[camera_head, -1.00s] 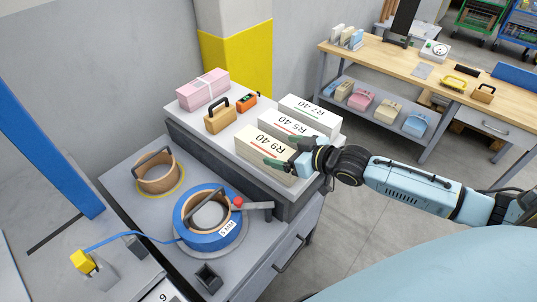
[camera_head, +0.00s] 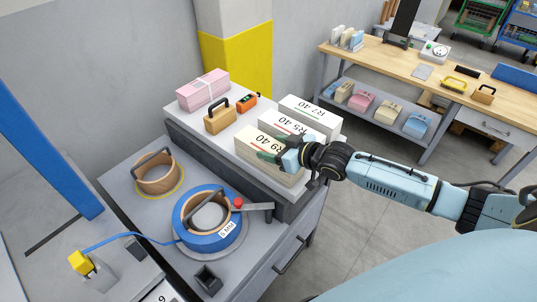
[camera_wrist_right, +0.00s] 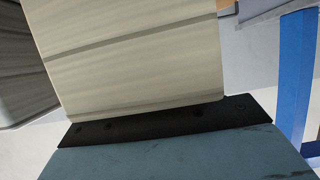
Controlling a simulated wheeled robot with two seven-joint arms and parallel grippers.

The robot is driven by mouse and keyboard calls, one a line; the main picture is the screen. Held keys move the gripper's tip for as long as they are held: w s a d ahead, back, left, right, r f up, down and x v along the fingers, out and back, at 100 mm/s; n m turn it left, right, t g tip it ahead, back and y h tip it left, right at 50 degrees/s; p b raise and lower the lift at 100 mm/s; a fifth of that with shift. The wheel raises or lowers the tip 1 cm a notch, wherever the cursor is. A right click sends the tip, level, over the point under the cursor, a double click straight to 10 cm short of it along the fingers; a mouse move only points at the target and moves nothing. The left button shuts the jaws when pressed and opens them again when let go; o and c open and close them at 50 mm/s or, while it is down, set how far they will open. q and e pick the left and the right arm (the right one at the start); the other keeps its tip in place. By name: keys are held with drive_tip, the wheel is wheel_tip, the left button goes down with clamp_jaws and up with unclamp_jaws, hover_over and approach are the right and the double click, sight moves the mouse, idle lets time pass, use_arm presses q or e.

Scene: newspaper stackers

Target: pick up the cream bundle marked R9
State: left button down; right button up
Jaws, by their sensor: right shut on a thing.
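The cream bundle marked R9 40 (camera_head: 252,140) is at the near end of a row of bundles on the raised grey shelf. My right gripper (camera_head: 279,156) reaches it from the right and is shut on it, with a greenish finger lying across its top near the label. In the right wrist view the cream layered side of the bundle (camera_wrist_right: 135,60) fills the middle, right against the dark edge of the gripper pad (camera_wrist_right: 165,123). I cannot tell whether its underside is clear of the shelf. My left gripper is not in view.
Bundles R5 (camera_head: 283,124) and R7 (camera_head: 312,113) lie just behind. A pink parcel (camera_head: 203,90), a wooden block with a handle (camera_head: 220,119) and an orange device (camera_head: 248,103) share the shelf. Tape rolls, one blue (camera_head: 184,222), sit on the lower bench.

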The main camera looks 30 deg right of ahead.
drive_tip(key=c, duration=0.7)
drive_tip(key=shift+w+r, duration=0.1)
drive_tip(key=shift+r, duration=0.15)
drive_tip(key=shift+c, duration=0.4)
